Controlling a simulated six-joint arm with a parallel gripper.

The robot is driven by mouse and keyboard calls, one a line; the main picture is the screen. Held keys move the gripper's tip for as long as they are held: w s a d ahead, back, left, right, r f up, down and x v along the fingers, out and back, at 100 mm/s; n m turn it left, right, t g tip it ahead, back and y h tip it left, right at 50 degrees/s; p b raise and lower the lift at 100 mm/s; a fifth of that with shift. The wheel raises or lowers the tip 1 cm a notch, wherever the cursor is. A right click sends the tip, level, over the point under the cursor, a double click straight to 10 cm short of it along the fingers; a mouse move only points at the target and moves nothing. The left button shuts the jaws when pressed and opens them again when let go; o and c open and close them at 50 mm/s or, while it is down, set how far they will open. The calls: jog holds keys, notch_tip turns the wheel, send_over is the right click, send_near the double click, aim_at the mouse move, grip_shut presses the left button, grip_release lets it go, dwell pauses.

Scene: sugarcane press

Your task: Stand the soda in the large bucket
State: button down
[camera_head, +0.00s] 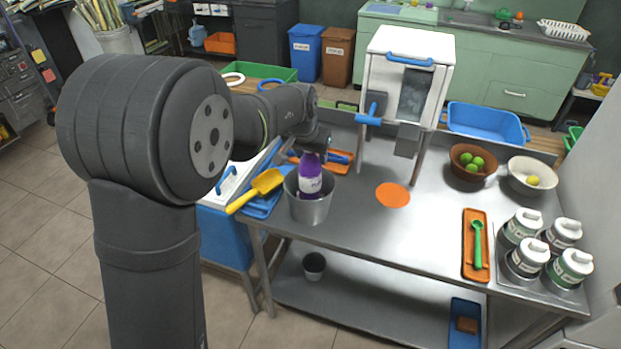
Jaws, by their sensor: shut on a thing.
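The soda (310,180) is a purple bottle with a pale label. It stands roughly upright, with its lower part inside the large grey metal bucket (309,211) at the left front of the steel table. The bucket's front wall hides the bottle's base, so I cannot tell if it touches the bottom. My gripper (313,154) is at the top of the bottle and shut on it. My arm reaches in from the left, and the fingers are small and partly hidden.
A yellow scoop (257,190) lies just left of the bucket, near blue trays. The white press (405,75) stands behind, to the right. An orange disc (393,195) lies on open table. Bowls (473,163), an orange tray (475,246) and several canisters (526,258) are at right.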

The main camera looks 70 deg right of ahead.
jog(key=shift+f, duration=2.55)
jog(key=c, duration=0.6)
grip_release()
jog(key=shift+f, duration=0.15)
jog(key=shift+c, duration=0.2)
jog(key=v, duration=1.2)
jog(key=shift+w, duration=0.1)
